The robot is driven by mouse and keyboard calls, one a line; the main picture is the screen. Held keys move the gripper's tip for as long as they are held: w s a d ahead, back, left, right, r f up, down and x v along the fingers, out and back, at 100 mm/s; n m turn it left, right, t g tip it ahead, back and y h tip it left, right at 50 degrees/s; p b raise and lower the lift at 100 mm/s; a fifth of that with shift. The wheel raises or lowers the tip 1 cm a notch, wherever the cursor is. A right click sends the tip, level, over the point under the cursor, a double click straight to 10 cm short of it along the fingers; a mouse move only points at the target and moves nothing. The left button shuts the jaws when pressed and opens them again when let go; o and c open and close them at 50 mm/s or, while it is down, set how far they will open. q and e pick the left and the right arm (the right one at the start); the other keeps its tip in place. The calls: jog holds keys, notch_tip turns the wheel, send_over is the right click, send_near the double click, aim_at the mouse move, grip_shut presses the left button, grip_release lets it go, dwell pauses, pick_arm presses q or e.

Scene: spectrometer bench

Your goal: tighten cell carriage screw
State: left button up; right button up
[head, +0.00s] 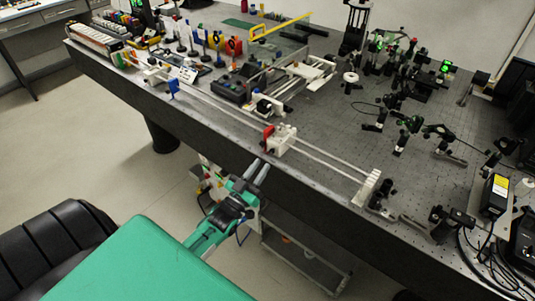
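A white carriage block (283,141) sits on a long pale twin-rod rail (325,159) along the front edge of the bench. A small red part (268,132) is on the carriage's left side. A screw on the carriage is too small to make out. My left gripper (263,164) is at the bench's front edge, just below and left of the carriage, apart from it. Its two grey fingers lie side by side with a narrow gap between them, and nothing shows between them. My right gripper is not in view.
A blue part (173,86) stands farther left on the rail; a white end block (366,188) closes its right end. Optical mounts (400,125) fill the right of the bench (330,125). A dark control box (232,89) stands behind the rail. A cart (305,262) is below the bench.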

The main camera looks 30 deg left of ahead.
aim_at(267, 157)
pick_arm(q)
jog(key=p+x, duration=0.1)
jog(key=x, duration=0.3)
jog(key=shift+w, duration=0.4)
grip_shut()
